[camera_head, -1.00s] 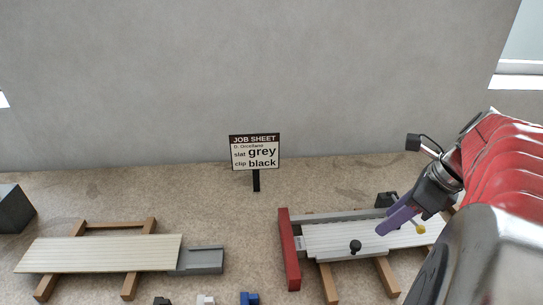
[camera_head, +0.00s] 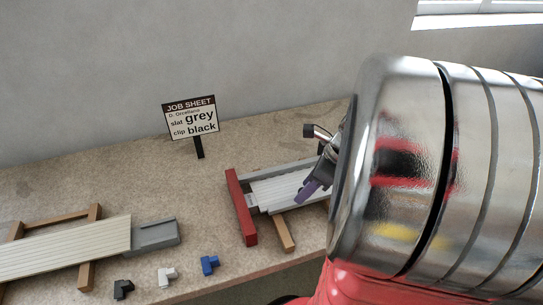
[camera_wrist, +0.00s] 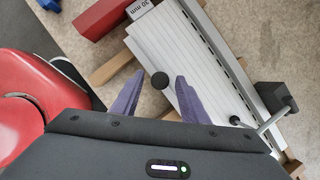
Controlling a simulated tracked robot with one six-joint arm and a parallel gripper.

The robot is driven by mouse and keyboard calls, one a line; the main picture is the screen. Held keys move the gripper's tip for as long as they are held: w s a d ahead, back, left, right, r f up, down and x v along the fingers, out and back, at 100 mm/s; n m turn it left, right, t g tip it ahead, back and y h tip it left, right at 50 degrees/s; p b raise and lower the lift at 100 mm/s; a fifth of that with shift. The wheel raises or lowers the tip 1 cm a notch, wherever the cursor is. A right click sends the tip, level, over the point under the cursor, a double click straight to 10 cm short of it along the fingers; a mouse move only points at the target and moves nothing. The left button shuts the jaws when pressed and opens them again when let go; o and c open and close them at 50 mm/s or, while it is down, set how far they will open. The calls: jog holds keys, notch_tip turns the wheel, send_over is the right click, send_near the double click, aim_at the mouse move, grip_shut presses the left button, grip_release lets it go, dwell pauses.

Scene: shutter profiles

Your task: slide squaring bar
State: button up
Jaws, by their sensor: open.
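The right-hand jig holds pale ribbed slats (camera_head: 277,192) against a red bar (camera_head: 240,207) at their left end. I cannot tell for sure which part is the squaring bar. A black round knob (camera_wrist: 160,80) stands over the slats, between the tips of my open purple gripper (camera_wrist: 160,90); contact cannot be told. In the head view my gripper (camera_head: 312,189) is over the slats, its arm hiding the jig's right part.
A black block (camera_wrist: 273,97) with a metal rod stands at the rail. Black (camera_head: 122,289), white (camera_head: 166,276) and blue (camera_head: 209,265) clips lie near the front edge. A cream slat (camera_head: 70,247) with a grey end piece (camera_head: 155,235) lies left. A job sheet (camera_head: 191,116) reads grey slat, black clip.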

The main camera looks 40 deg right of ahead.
jog(key=shift+f, duration=0.1)
grip_shut()
dwell(0.5)
